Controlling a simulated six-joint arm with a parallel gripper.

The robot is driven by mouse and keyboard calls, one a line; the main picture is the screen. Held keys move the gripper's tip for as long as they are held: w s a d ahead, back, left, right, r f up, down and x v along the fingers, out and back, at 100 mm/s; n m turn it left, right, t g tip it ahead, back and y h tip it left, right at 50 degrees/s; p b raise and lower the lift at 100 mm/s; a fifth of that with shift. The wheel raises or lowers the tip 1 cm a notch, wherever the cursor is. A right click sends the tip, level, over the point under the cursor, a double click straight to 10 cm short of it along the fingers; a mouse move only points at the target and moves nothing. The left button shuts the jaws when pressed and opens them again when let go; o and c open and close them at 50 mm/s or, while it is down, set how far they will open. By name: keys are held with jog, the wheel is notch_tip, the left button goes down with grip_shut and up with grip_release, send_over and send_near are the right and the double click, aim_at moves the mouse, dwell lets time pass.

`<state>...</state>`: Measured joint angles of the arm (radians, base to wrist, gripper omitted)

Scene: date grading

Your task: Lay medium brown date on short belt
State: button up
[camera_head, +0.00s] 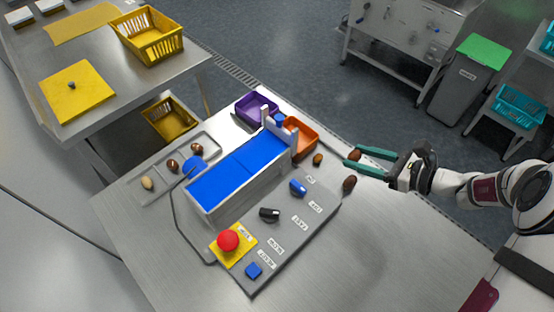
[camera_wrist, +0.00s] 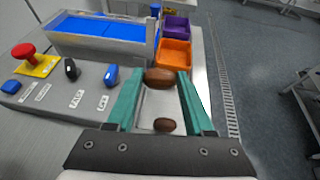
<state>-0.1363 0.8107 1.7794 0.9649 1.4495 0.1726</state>
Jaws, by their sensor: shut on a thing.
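My gripper (camera_head: 360,160), with green fingers, is shut on a brown date (camera_head: 354,155), to the right of the belt machine. In the wrist view the held date (camera_wrist: 160,77) sits crosswise between the fingertips. The short blue belt (camera_head: 238,172) is on the machine at the table's middle; it also shows in the wrist view (camera_wrist: 105,28). Another brown date (camera_head: 349,183) lies below the fingers, and a smaller one (camera_head: 317,159) lies beside the orange bin. One loose date (camera_wrist: 163,125) shows between the fingers in the wrist view, lower in the picture.
An orange bin (camera_head: 308,143) and a purple bin (camera_head: 243,109) stand at the belt's far end. A grey tray (camera_head: 160,200) with a pale date (camera_head: 147,183) and brown ones is left of the belt. A control panel (camera_head: 243,283) with a red button (camera_head: 228,240) and knobs stands in front.

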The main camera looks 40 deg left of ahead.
jog(key=s+a+r+n+g+h, duration=0.1)
jog(key=s+a+r+n+g, duration=0.3)
jog(key=s+a, duration=0.7)
send_over(248, 167)
jog(key=shift+m, duration=0.3)
jog(key=f, duration=0.5)
jog(key=shift+d+f, duration=0.15)
jog(key=shift+d, duration=0.05)
jog(key=f, duration=0.4)
jog(key=shift+s+a, duration=0.1)
jog(key=shift+a, duration=0.1)
jog(key=shift+f, duration=0.15)
jog(key=shift+f, duration=0.1)
jog(key=o, duration=0.9)
